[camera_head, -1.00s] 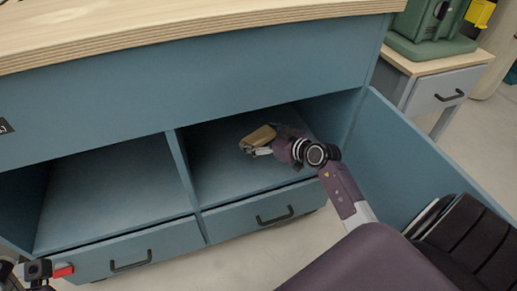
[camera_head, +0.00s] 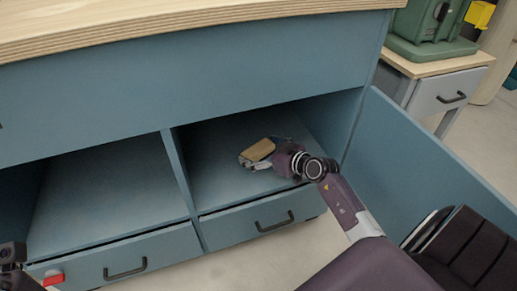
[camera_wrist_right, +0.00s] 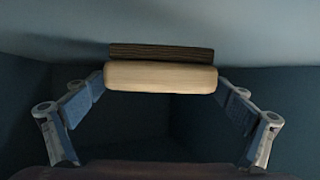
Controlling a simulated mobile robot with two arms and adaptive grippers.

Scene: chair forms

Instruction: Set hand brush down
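The hand brush has a pale wooden body (camera_head: 258,150) and shows in the right compartment of the blue cabinet. In the right wrist view, its wooden back (camera_wrist_right: 160,77) faces me and dark bristles (camera_wrist_right: 160,52) lie along its far side. My right gripper (camera_head: 262,160) reaches into the compartment. Its two fingers (camera_wrist_right: 160,88) stand wide apart, one against each end of the brush, and appear to grip it. The brush is low, close to the compartment floor (camera_head: 220,180); I cannot tell whether it touches. My left gripper (camera_head: 12,268) is only partly visible at the lower left corner.
A divider (camera_head: 178,170) separates the empty left compartment (camera_head: 110,190) from the right one. Drawers with black handles (camera_head: 274,226) lie below. An open blue door panel (camera_head: 420,150) stands right of my right arm. The wooden worktop (camera_head: 180,20) overhangs above.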

